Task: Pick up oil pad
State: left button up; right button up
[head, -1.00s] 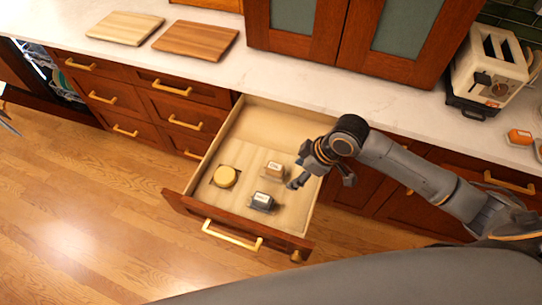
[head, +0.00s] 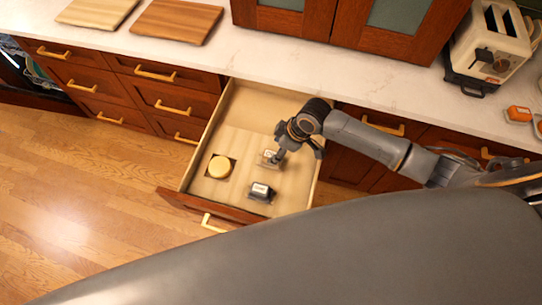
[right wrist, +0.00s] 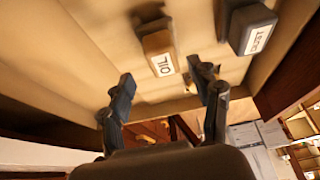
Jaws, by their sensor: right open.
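The oil pad (head: 268,157) is a small brown block with a white label, standing in the open drawer, partly hidden by my right gripper in the head view. In the right wrist view the pad (right wrist: 160,53) shows its label "OIL" upside down. My right gripper (head: 297,149) is over the drawer, just right of the pad. In the right wrist view its two fingers (right wrist: 163,91) are spread with nothing between them, and the pad lies beyond the fingertips. My left gripper is out of view.
The dark pad also shows in the right wrist view (right wrist: 252,29). Cutting boards (head: 176,21) and a toaster (head: 492,47) stand on the counter (head: 285,70) behind.

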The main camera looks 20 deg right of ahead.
aim_at(272, 154)
jog(key=x, duration=0.2)
jog(key=p+x, duration=0.1)
jog(key=shift+s+a+f, duration=0.2)
jog(key=shift+f, duration=0.05)
jog(key=shift+w+a+f, duration=0.1)
jog(key=shift+a+f, duration=0.05)
jog(key=shift+f, duration=0.4)
jog(key=c, duration=1.2)
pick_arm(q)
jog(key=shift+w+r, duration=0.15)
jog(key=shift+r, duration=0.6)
pick_arm(e)
jog(key=shift+c, duration=0.2)
